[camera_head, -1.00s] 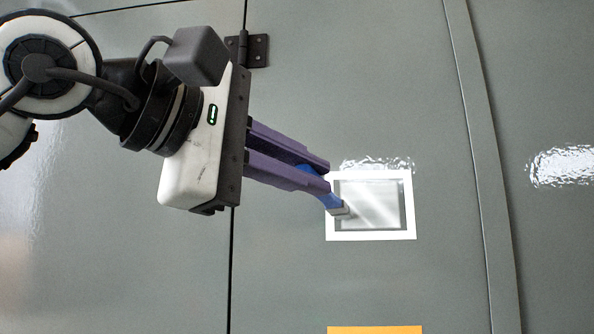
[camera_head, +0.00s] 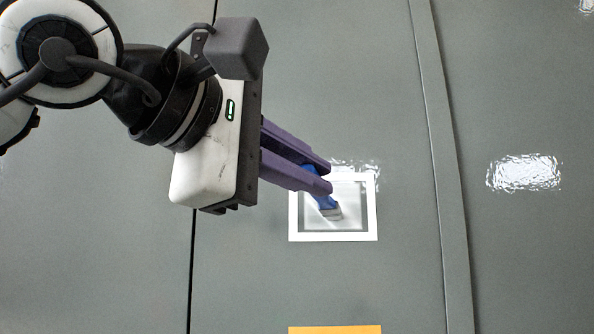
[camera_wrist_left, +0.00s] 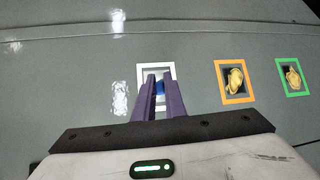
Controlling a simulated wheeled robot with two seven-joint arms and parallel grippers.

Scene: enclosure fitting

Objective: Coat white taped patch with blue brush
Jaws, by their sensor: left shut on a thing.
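The white taped patch (camera_head: 370,212) is a white square frame on the grey panel, with a greyish, partly whitened inside. It also shows in the left wrist view (camera_wrist_left: 142,68). My left gripper (camera_head: 328,178) is shut on the blue brush (camera_head: 324,202), which also shows between the fingers in the left wrist view (camera_wrist_left: 159,88). The gripper fingers cover the patch's upper left corner. My right gripper is not in view.
The grey panel (camera_head: 270,280) has a raised vertical strip (camera_head: 440,150) right of the patch and a dark seam to its left. In the left wrist view, an orange-framed patch (camera_wrist_left: 220,85) and a green-framed patch (camera_wrist_left: 281,75) hold yellowish blobs.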

